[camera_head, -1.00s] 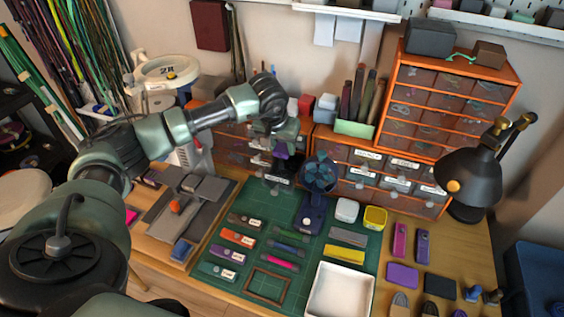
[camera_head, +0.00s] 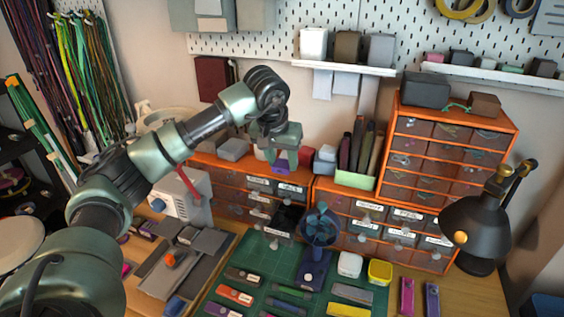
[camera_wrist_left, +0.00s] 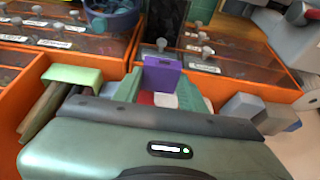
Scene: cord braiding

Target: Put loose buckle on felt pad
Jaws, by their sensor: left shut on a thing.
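My left gripper (camera_head: 282,157) is raised in front of the top of the orange drawer cabinet. It is shut on a small purple piece (camera_head: 281,167), which I take for the loose buckle. In the left wrist view the purple piece (camera_wrist_left: 162,76) sits between the green fingertips. The fingers hide part of it. Below the gripper a dark drawer (camera_head: 286,219) stands pulled out. I cannot pick out the felt pad for sure. My right gripper is not in view.
A blue fan (camera_head: 320,228) stands on the green cutting mat (camera_head: 258,262), close to the open drawer. A black lamp (camera_head: 478,225) is at the right. Small boxes (camera_head: 233,149) line the cabinet top. A grey tray (camera_head: 222,262) lies at the left.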

